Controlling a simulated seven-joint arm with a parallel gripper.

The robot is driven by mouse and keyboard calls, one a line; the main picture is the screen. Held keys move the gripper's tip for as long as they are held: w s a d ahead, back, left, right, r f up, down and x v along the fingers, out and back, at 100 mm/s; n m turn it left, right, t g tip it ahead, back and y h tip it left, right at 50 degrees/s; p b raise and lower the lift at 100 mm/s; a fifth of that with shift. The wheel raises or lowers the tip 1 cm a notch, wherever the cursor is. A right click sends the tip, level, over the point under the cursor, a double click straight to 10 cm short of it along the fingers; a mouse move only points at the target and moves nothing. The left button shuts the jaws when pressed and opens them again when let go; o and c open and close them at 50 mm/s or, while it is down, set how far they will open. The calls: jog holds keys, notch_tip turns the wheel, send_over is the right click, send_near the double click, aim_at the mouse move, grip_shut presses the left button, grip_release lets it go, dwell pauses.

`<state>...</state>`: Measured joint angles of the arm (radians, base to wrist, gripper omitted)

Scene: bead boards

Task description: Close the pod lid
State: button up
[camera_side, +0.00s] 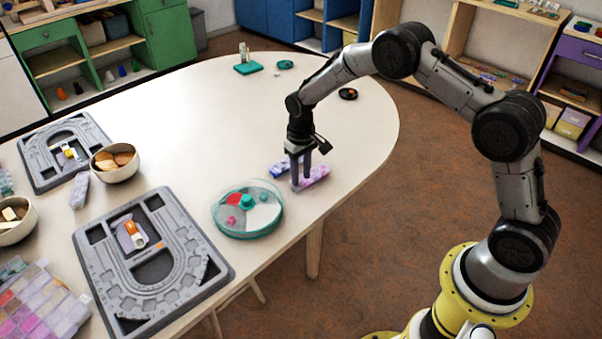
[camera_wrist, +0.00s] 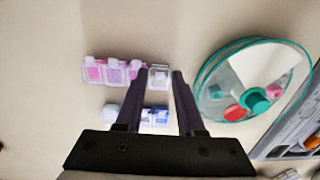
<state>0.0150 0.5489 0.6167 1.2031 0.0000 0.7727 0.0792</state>
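A strip of small pink and purple lidded pods (camera_side: 316,176) lies on the table under my gripper (camera_side: 301,182). In the wrist view the strip (camera_wrist: 113,71) ends at the right in a clear, whitish pod (camera_wrist: 158,78), which shows between my fingertips (camera_wrist: 160,72). My two dark fingers point down, apart, with nothing visibly clamped. A second strip with blue and white pods (camera_side: 279,168) lies just beside it; the fingers partly hide it in the wrist view (camera_wrist: 156,117). I cannot tell which pod lid stands open, nor whether the fingers touch the clear pod.
A round teal-rimmed tray (camera_side: 218,222) stands nearby, with red, teal and pink pieces. A grey bead board (camera_side: 215,278), another board (camera_side: 28,152), wooden bowls (camera_side: 116,174) and a bead box (camera_side: 40,312) are to the left. Teal items (camera_side: 248,68) stand at the back.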

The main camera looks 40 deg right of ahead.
grip_shut()
jog(key=shift+s, duration=0.1)
jog(key=shift+s+a+f+t, duration=0.1)
jog(key=shift+s+f+t, duration=0.2)
jog(key=shift+t, duration=0.45)
jog(key=shift+s+f+t, duration=0.2)
jog(key=shift+f+t, duration=0.05)
jog(key=shift+t, duration=0.5)
jog(key=shift+o, duration=2.2)
grip_release()
jog(key=v, duration=1.4)
jog(key=shift+a, duration=0.15)
